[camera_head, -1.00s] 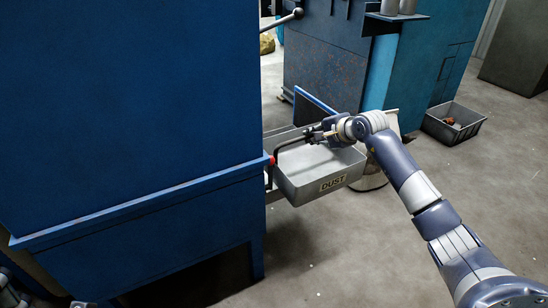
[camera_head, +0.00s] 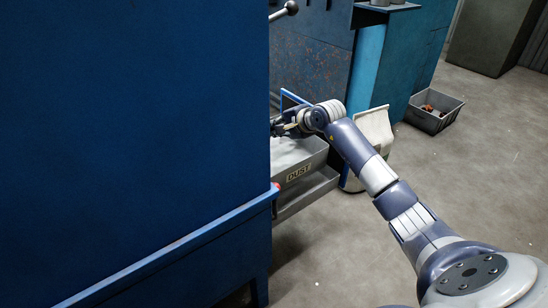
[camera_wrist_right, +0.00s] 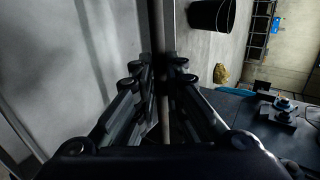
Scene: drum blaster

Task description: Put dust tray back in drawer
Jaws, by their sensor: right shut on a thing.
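The grey dust tray (camera_head: 303,160), labelled DUST, is at the right side of the blue machine (camera_head: 140,130). It sits above the grey drawer (camera_head: 309,194), which sticks out of the machine; whether they touch I cannot tell. The machine's edge hides the left part of both. My right gripper (camera_head: 284,127) is above the tray, partly hidden by that edge. In the right wrist view my right gripper (camera_wrist_right: 158,62) is shut around a thin bar, the tray's handle (camera_wrist_right: 165,115). My left gripper is not in view.
A blue panel (camera_head: 292,99) stands behind the tray. A pale bin (camera_head: 376,130) stands just right of my right wrist. A grey crate (camera_head: 432,121) with small items lies farther back. The floor at right is open. The wrist view shows a black bucket (camera_wrist_right: 212,14) and yellow sack (camera_wrist_right: 221,73).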

